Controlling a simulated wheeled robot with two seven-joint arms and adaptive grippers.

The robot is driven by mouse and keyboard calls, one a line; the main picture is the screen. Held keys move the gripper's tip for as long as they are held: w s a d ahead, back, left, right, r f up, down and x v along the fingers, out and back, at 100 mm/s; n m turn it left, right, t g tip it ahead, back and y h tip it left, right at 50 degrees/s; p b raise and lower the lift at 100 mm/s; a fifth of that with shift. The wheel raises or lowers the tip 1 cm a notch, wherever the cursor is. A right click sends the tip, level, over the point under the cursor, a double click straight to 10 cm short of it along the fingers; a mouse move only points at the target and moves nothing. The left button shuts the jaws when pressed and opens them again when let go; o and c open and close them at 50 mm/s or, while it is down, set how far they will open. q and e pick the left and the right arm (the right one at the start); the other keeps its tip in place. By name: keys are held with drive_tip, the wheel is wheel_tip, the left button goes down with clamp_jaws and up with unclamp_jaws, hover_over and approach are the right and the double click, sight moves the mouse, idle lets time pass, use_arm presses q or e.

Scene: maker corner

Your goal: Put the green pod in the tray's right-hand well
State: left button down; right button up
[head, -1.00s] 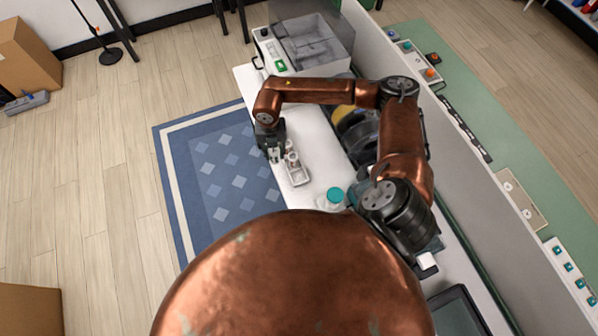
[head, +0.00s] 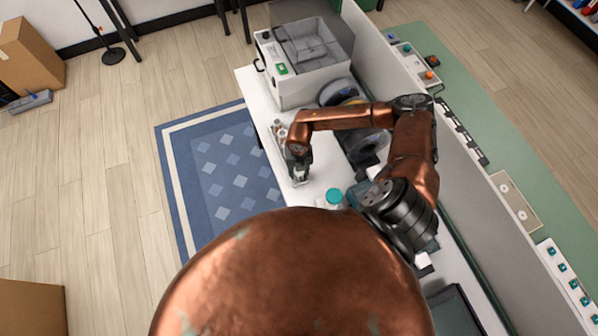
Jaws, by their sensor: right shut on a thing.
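My right gripper (head: 299,177) points down over the near end of the small pale tray (head: 280,146) on the white bench. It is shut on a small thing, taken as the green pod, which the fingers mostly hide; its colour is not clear. The tray's far part shows left of my wrist, with small light items in it. My arm and gripper cover much of the tray, so the right-hand well cannot be made out clearly. Whether the held thing touches the tray cannot be told. My left gripper is out of view.
A jar with a teal lid (head: 334,196) stands on the bench to the right of the gripper. A grey-white machine (head: 300,62) stands at the bench's far end, with spools (head: 342,92) beside it. A grey partition (head: 468,190) runs along the bench's right side.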

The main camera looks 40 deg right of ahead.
drive_tip(key=o, duration=1.2)
drive_tip(key=shift+f, duration=0.1)
drive_tip(key=shift+c, duration=0.2)
wheel_tip(320, 180, up, 12)
drive_tip(key=shift+r+b, duration=0.15)
drive_tip(key=shift+b, duration=0.45)
